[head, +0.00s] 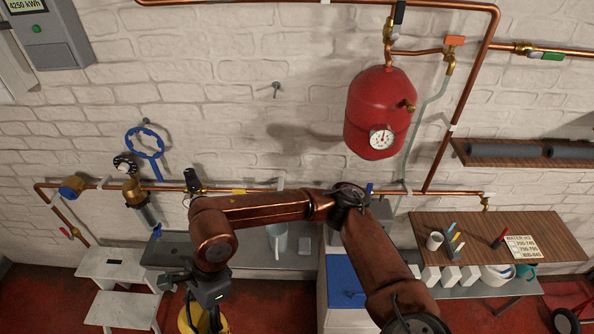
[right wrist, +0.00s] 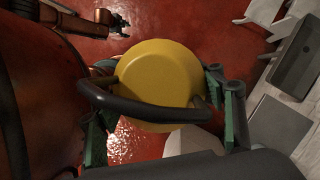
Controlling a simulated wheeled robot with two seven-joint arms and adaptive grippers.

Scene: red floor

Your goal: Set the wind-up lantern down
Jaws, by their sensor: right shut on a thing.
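The wind-up lantern is a round yellow body (right wrist: 158,80) with a dark curved handle (right wrist: 135,108) in the right wrist view. My right gripper (right wrist: 165,118) has its green-padded fingers on both sides of it and is shut on it. In the head view my right gripper (head: 207,322) points down at the bottom edge. Part of the yellow lantern (head: 185,318) shows behind its dark fingers, and the rest is cut off by the frame. Red floor shows around the lantern; I cannot tell its height. My left gripper does not show in the head view.
A white step stool (head: 122,310) stands left of the lantern. A grey bench (head: 170,252) runs along the brick wall behind my wrist. A blue-fronted cabinet (head: 345,290) and a wooden shelf (head: 430,222) with small items are to the right. A red tank (head: 375,105) hangs above.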

